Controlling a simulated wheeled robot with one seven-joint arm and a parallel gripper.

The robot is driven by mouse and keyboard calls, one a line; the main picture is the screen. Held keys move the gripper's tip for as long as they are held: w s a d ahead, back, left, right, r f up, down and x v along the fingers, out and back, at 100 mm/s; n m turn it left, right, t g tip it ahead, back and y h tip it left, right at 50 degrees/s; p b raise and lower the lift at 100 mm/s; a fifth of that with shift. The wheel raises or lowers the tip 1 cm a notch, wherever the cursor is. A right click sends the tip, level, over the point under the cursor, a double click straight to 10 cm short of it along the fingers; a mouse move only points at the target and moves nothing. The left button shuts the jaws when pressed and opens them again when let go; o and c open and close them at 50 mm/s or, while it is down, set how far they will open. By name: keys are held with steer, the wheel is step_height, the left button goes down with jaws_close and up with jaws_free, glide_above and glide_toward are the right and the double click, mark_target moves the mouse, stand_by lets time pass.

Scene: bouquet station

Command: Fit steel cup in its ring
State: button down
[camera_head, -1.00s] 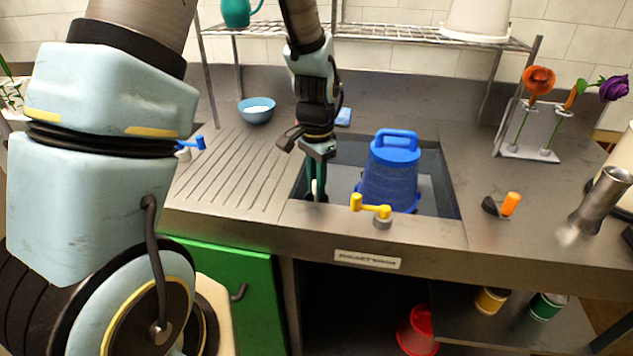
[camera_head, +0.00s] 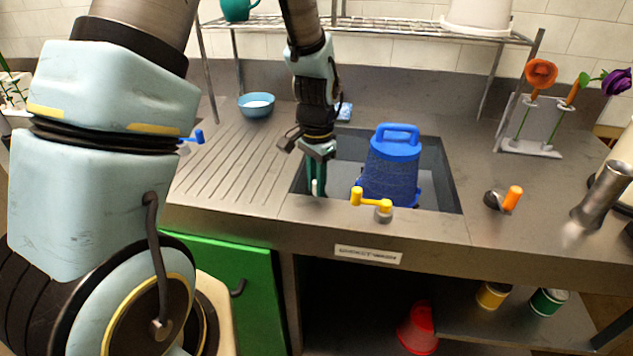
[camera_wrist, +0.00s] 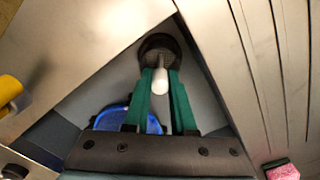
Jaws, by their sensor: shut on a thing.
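My gripper (camera_head: 317,188) points down into the left end of the sink. In the wrist view its two green fingers (camera_wrist: 161,85) are closed around a pale, white-tipped stem (camera_wrist: 160,82). The stem rises from a dark round steel cup (camera_wrist: 151,47), seen from above at the sink floor. The ring around the cup cannot be told apart from it, and I cannot tell whether the cup is seated or above it. In the head view the cup is hidden by the sink's front edge.
A blue upturned bucket (camera_head: 392,168) stands in the sink (camera_head: 440,180), right of my gripper. A yellow-handled tap (camera_head: 372,203) is on the front rim. A steel vessel (camera_head: 602,192) and flowers in a rack (camera_head: 530,125) are at the right.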

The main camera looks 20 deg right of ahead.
steer(key=c, duration=0.7)
jaws_free()
steer(key=shift+o, duration=0.2)
step_height(320, 180, up, 11)
steer(key=shift+f+b, duration=0.15)
steer(key=shift+b, duration=0.65)
